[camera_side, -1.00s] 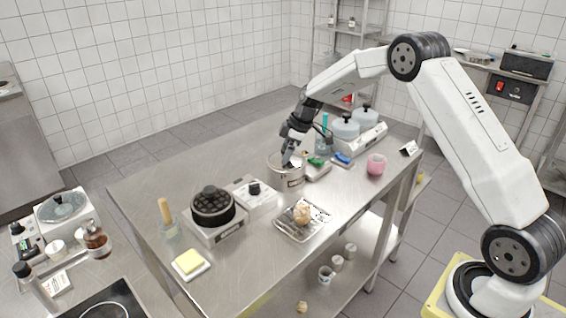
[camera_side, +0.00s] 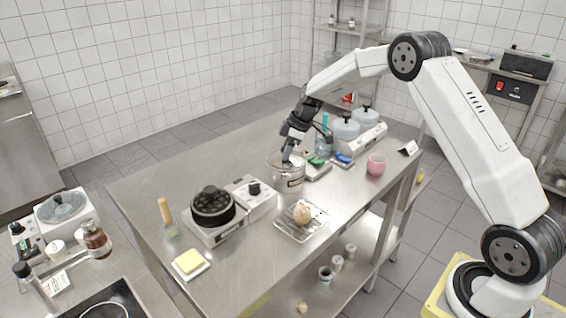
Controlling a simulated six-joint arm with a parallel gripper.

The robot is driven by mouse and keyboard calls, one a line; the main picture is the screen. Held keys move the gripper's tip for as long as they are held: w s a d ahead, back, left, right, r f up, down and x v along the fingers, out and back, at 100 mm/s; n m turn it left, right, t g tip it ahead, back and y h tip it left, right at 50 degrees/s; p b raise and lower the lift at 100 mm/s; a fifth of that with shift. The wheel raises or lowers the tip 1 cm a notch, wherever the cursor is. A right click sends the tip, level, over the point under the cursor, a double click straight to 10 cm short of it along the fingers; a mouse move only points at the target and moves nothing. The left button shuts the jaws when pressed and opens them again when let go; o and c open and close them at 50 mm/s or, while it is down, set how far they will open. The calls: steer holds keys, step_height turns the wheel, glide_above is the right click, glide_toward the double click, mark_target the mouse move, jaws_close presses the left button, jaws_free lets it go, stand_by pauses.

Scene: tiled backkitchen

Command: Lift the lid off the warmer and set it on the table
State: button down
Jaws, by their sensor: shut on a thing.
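The warmer is a round, silvery metal pot (camera_side: 291,181) with a dark label on its front, standing near the middle of the steel table (camera_side: 150,190). My gripper (camera_side: 287,157) points down over its top and is shut on the lid (camera_side: 279,161). The lid is at the warmer's rim; its outline is small and partly hidden by my fingers, so I cannot tell whether it is clear of the rim.
Behind stand a twin-pot unit (camera_side: 372,134) and small coloured items. A pink cup (camera_side: 376,165) is to the right. The table's left rear is bare.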

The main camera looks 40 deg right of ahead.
steer(key=shift+r, duration=0.65)
steer(key=s+a+r, duration=0.2)
steer(key=s+r, duration=0.9)
steer(key=s, duration=0.2)
steer(key=shift+s+a+r, duration=0.15)
steer(key=shift+s+r, duration=0.05)
steer(key=shift+s, duration=0.2)
steer(key=shift+a, duration=0.1)
